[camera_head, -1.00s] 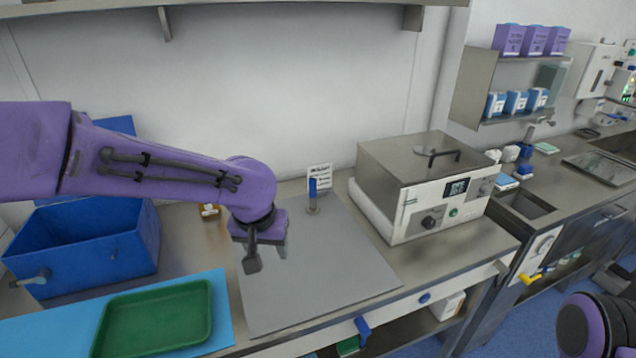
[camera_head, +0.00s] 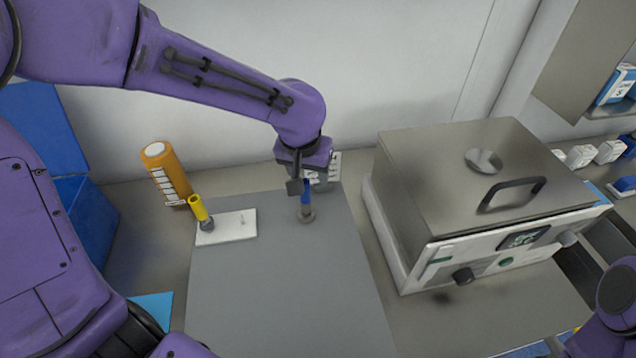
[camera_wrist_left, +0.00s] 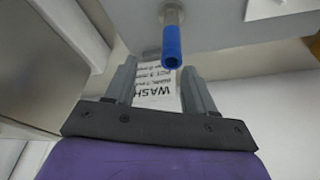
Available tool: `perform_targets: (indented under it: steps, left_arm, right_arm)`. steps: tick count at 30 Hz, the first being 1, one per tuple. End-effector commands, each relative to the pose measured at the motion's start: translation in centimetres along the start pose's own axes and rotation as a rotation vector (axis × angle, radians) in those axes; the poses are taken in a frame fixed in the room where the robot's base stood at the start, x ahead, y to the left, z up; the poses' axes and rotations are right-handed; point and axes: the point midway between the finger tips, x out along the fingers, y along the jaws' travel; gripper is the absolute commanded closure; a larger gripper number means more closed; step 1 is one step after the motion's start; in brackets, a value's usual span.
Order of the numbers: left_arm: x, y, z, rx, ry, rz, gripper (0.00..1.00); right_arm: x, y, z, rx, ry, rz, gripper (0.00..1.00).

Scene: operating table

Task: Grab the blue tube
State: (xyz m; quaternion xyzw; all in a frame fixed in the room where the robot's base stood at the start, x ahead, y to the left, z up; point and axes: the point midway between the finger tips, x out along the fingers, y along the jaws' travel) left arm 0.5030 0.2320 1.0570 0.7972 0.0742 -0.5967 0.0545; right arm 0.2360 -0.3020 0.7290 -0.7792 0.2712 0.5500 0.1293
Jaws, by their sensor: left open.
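The blue tube (camera_head: 305,192) stands upright in a small round metal holder (camera_head: 306,215) at the back of the grey mat. My left gripper (camera_head: 296,186) is at the tube's upper end, pointing down. In the left wrist view the blue tube (camera_wrist_left: 171,46) shows just beyond and between the tips of the open left gripper (camera_wrist_left: 160,72). The fingers look apart from it, with nothing held. A printed label sign (camera_wrist_left: 158,87) stands behind. My right gripper is not in view; only part of my right arm shows at the lower right.
A yellow tube (camera_head: 198,208) stands on a white plate (camera_head: 236,228) left of the blue tube. An orange bottle (camera_head: 165,172) stands behind it. A metal water bath (camera_head: 440,180) stands close on the right. The front of the grey mat (camera_head: 280,300) is clear.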

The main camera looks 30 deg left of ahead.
Motion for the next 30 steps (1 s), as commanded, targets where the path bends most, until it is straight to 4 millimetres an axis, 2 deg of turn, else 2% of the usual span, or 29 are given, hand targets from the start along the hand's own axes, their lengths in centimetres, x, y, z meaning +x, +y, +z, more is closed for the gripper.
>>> perform_targets:
  steps: [1, 8, 15, 23, 24, 28, 30]
  left_arm:
    - [1.1, -0.1, 0.3, 0.001, -0.003, -0.001, 0.46]
    - [4.3, -0.1, -0.4, 0.002, -0.009, -0.002, 0.46]
    - [8.7, -0.6, -0.5, 0.005, -0.013, -0.003, 0.46]
    - [9.1, -0.5, -0.5, 0.004, -0.01, -0.002, 0.46]
    - [9.1, -0.5, -0.5, 0.005, -0.01, -0.002, 0.59]
    - [9.1, -0.5, -0.5, 0.005, -0.01, -0.002, 1.0]
    - [9.1, -0.5, -0.5, 0.005, -0.01, -0.002, 1.0]
  right_arm:
    - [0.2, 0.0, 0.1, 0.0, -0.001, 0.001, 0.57]
    - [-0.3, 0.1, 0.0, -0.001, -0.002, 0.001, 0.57]
    - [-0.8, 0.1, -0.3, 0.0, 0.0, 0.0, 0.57]
    - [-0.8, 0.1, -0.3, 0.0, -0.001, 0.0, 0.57]
    - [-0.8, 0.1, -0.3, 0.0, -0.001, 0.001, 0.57]
    - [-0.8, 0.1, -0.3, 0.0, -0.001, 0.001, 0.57]
    - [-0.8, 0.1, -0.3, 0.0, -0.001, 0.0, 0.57]
